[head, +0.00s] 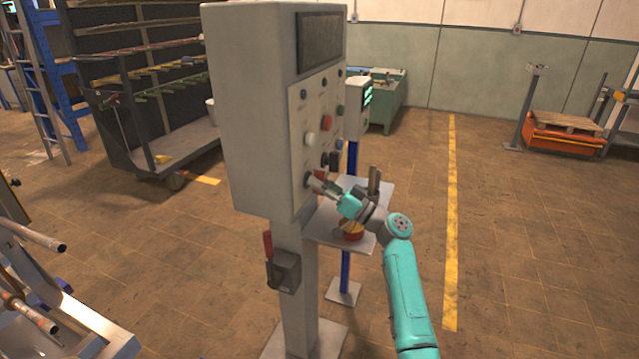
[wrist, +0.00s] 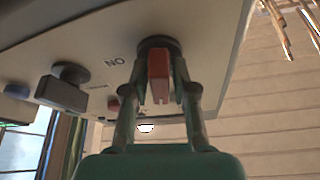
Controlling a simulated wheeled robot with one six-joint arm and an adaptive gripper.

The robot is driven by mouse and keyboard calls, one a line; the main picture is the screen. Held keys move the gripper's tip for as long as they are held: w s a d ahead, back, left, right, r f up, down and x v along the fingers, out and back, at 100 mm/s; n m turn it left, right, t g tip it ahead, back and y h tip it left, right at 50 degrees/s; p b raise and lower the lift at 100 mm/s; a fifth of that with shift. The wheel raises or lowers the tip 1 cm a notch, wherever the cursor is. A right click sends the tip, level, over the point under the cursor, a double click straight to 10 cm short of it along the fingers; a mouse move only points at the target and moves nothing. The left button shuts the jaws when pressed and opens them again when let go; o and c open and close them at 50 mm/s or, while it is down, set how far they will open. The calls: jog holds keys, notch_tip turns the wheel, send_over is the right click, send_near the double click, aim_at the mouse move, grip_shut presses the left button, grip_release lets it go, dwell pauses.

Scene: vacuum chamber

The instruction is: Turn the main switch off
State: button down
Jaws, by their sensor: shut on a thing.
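The main switch appears to be the red handle (wrist: 159,76) on a dark round base, on the panel face in the wrist view. The letters "ON" appear upside down beside it. My gripper (wrist: 160,95) has one finger on each side of the red handle and is shut on it. In the head view my gripper (head: 319,185) reaches the lower left of the panel (head: 318,95) on the grey cabinet (head: 246,110). The handle is mostly hidden there by the fingers.
A black knob (wrist: 64,88) sits left of the handle in the wrist view. The panel carries a white button (head: 310,138) and a red button (head: 326,123). A red lever (head: 267,245) is on the cabinet's post. A small shelf (head: 326,226) lies below my gripper.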

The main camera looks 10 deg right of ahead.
jog(key=shift+n+g+y, duration=0.6)
jog(key=shift+n+g, duration=0.2)
jog(key=shift+n, duration=1.2)
jog(key=shift+f+n, duration=0.1)
jog(key=shift+n, duration=0.2)
jog(key=c, duration=1.1)
grip_release()
jog(key=v, duration=1.2)
jog(key=shift+w+f, duration=0.1)
